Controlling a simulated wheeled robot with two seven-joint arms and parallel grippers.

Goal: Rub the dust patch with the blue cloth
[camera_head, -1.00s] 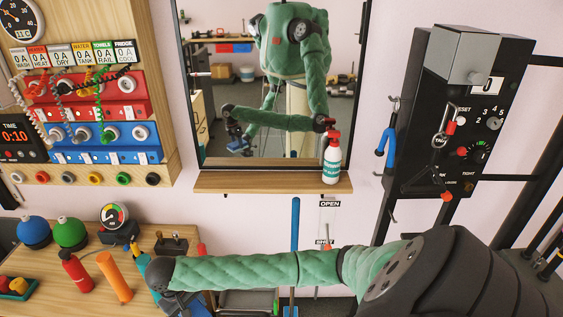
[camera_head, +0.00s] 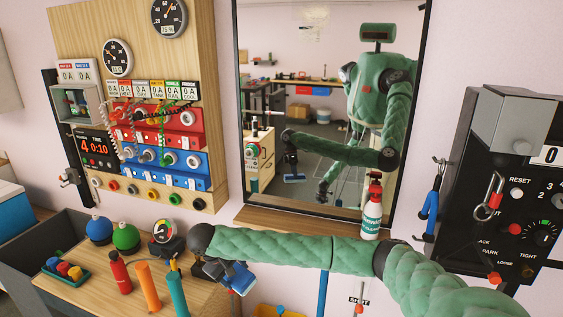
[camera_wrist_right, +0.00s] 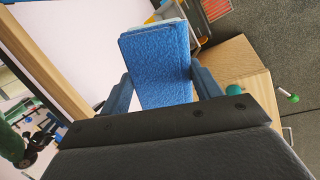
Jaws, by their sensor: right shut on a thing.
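The blue cloth (camera_head: 239,277) is in my right gripper (camera_head: 228,273), over the right part of the wooden bench. In the right wrist view the cloth (camera_wrist_right: 160,70) is a flat blue pad between the two fingers, which are shut on it. A pale, faint smudged patch (camera_head: 314,19) shows high on the mirror (camera_head: 330,90) and looks like the dust patch. My right gripper is well below and left of it, apart from the glass. My left gripper is not directly in view.
A white and red spray bottle (camera_head: 372,212) stands on the mirror's shelf (camera_head: 290,222). A red bottle (camera_head: 120,273), an orange cylinder (camera_head: 148,287) and a teal one (camera_head: 177,293) stand on the bench (camera_head: 85,296). A black control panel (camera_head: 500,200) is at right.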

